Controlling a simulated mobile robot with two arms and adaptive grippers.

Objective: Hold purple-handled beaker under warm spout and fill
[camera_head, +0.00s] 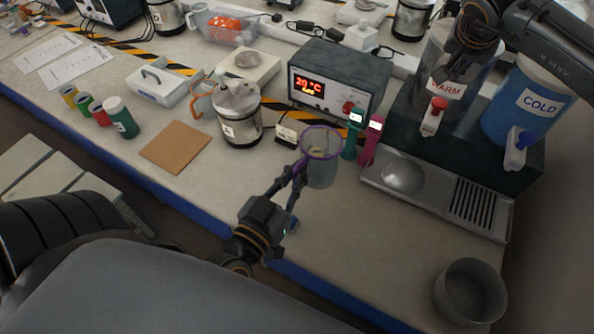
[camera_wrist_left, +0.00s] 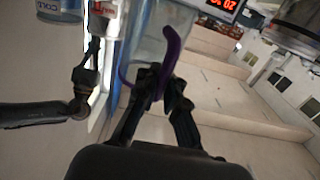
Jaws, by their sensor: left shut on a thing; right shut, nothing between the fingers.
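The clear beaker (camera_head: 321,175) has a purple rim and a purple handle (camera_wrist_left: 172,48). My left gripper (camera_head: 298,170) is shut on the handle and holds the beaker at the front of the bench, left of the drip tray (camera_head: 440,207). The beaker looks upright; something small and yellowish shows through its mouth. The warm spout (camera_head: 431,122), with a red knob, is on the WARM tank (camera_head: 440,85), to the right of and apart from the beaker. My right gripper (camera_head: 462,45) is shut and empty in front of the upper part of that tank.
The COLD tank (camera_head: 530,105) with its blue-knobbed spout (camera_head: 516,152) is right of the warm one. A grey bowl (camera_head: 470,292) stands at the front right. Teal and magenta devices (camera_head: 371,140) and a heater box reading 20 °C (camera_head: 340,80) are behind the beaker.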

